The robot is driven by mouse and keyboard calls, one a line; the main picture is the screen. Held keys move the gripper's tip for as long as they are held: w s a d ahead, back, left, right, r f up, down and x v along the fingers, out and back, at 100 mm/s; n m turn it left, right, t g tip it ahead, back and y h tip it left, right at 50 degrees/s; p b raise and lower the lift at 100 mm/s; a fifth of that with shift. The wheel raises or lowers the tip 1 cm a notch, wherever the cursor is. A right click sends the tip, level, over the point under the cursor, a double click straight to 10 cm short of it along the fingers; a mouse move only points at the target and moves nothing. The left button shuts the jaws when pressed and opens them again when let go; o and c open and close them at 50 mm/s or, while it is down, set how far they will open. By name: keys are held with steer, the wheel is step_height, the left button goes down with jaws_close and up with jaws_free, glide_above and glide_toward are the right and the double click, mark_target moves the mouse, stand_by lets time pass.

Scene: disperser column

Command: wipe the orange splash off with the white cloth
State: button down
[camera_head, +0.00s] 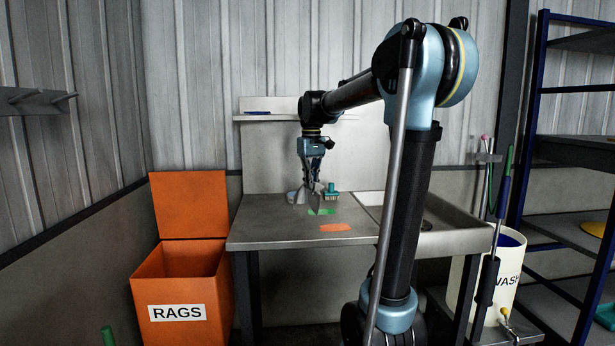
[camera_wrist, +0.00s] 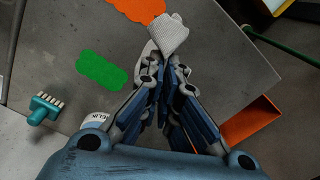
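The orange splash (camera_head: 335,228) is a flat patch on the metal bench top, near its front edge; it also shows at the top of the wrist view (camera_wrist: 135,6). The white cloth (camera_wrist: 172,36) is bunched at my gripper's fingertips, with a fold running down between the fingers. My gripper (camera_head: 314,188) points down over the bench, behind the orange splash as the head camera sees it. In the wrist view the fingers (camera_wrist: 166,66) are close together on the cloth, and the cloth's end is near the splash's edge. The fingers partly hide the cloth.
A green patch (camera_head: 320,211) lies behind the orange one. A teal brush (camera_head: 331,194) and a white tub (camera_head: 297,196) stand further back on the bench (camera_head: 265,236). A sink is at right. An open orange RAGS bin (camera_head: 180,313) stands left, a white WASH bucket (camera_head: 505,275) right.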

steer(key=shift+s+d+f, duration=0.25)
steer(key=shift+f, duration=0.35)
steer(key=shift+s+d+f, duration=0.2)
steer(key=shift+f, duration=0.35)
steer(key=c, duration=2.3)
jaws_free()
steer(key=o, duration=1.5)
steer(key=shift+f, duration=0.1)
steer(key=shift+f, duration=1.9)
steer(key=shift+c, duration=0.3)
